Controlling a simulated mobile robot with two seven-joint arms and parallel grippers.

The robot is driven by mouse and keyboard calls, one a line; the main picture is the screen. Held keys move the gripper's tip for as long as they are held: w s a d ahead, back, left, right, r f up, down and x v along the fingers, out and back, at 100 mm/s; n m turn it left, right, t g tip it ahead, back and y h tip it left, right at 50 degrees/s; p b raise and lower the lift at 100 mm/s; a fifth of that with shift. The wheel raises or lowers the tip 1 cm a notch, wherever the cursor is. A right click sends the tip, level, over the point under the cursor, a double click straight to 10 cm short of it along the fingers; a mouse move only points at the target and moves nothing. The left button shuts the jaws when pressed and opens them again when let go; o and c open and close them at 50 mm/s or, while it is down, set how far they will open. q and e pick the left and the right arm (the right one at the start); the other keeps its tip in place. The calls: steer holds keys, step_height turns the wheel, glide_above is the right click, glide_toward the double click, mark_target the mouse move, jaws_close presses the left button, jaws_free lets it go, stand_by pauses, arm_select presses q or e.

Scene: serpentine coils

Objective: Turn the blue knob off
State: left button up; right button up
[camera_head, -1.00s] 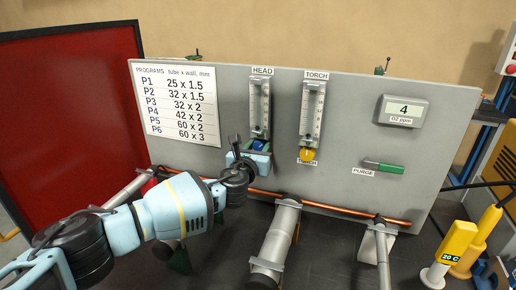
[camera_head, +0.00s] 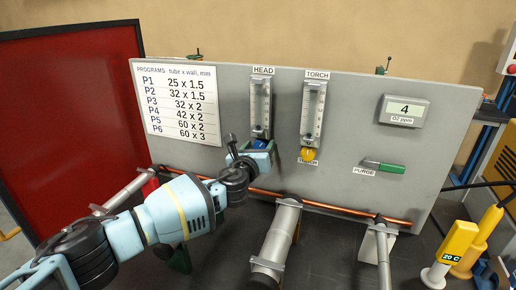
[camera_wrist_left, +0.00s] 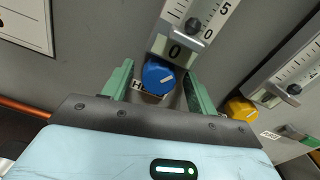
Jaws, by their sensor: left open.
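The blue knob (camera_wrist_left: 158,75) sits at the bottom of the HEAD flowmeter (camera_head: 260,105) on the grey panel. In the left wrist view it lies between the two green fingers of my left gripper (camera_wrist_left: 160,88), which is open around it, with gaps visible on both sides. A white mark shows on the knob's face. In the head view the knob (camera_head: 259,144) is partly hidden by my left gripper (camera_head: 255,150). The dark float of the HEAD flowmeter (camera_wrist_left: 192,25) shows near the low end of its scale. My right gripper is not in view.
The yellow knob (camera_head: 308,154) of the TORCH flowmeter (camera_head: 313,108) is to the right. A green PURGE lever (camera_head: 384,167) is further right.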

arm_select(q)
steer(key=shift+s, duration=0.1)
steer(key=shift+v, duration=3.85)
